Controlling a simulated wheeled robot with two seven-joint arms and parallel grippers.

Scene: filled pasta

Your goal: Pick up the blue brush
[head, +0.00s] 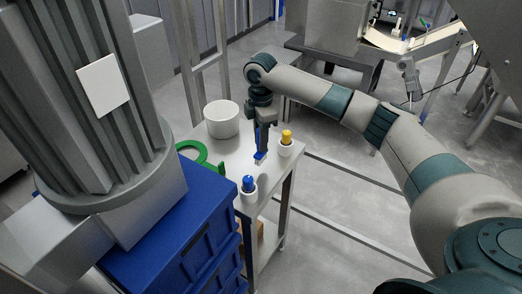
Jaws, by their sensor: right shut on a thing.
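My right gripper (263,124) points down over the table and is shut on the brush's upper part. The brush hangs roughly upright below the jaws. I cannot tell whether its lower end touches the tabletop. My left gripper is not in view.
A white tub (221,121) stands on the table behind left, with a green ring-like thing (197,149) nearer. White cups hold a yellow-topped item (286,137) and a blue-topped item (249,183). Blue crates (185,240) stand left of the table. Open floor lies right.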

